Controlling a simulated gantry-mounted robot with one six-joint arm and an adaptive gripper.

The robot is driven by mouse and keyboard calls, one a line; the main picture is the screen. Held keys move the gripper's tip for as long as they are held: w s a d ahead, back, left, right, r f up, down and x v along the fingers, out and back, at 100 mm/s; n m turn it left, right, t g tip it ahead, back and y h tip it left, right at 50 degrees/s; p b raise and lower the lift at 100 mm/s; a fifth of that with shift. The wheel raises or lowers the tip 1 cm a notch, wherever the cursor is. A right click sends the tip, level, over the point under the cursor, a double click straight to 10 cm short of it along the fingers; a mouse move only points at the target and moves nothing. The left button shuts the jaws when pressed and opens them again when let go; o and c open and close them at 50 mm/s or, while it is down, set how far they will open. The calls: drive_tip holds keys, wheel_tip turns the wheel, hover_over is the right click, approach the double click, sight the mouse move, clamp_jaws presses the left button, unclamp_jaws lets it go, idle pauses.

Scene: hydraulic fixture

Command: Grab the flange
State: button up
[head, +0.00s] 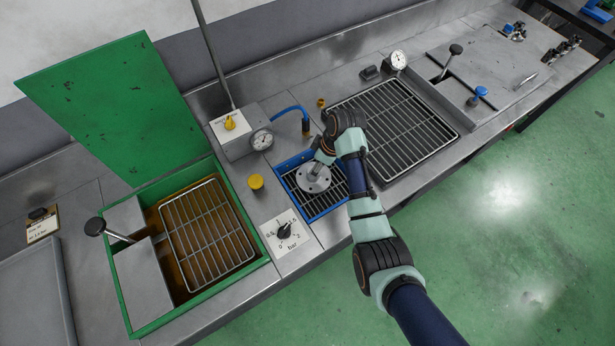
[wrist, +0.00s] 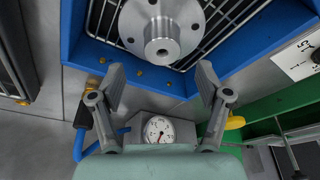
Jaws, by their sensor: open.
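The flange (head: 313,179) is a round grey metal disc with a raised hub. In the head view it rests in the blue-framed bay with a grate, in the middle of the bench. In the wrist view the flange (wrist: 163,30) shows at the top, with bolt holes and its hub facing the camera. My gripper (wrist: 160,78) is open, its two fingers apart and nothing between them. The fingertips point toward the flange and appear short of its hub. In the head view my gripper is small and partly hidden by the wrist, just beside the flange.
The blue frame (wrist: 150,76) surrounds the bay. A pressure gauge (head: 261,140) and blue hose (head: 288,110) stand behind it. A yellow button (head: 256,182) and dial plate (head: 285,232) are near its left side. A green tank (head: 127,322) lies left; a larger grate (head: 400,130) lies right.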

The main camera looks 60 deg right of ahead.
drive_tip(key=x, duration=0.3)
drive_tip(key=b+x, duration=0.1)
drive_tip(key=x, duration=0.2)
drive_tip(key=shift+s+a+b, duration=0.2)
drive_tip(key=shift+s+b, duration=0.05)
drive_tip(key=shift+b, duration=0.05)
clamp_jaws()
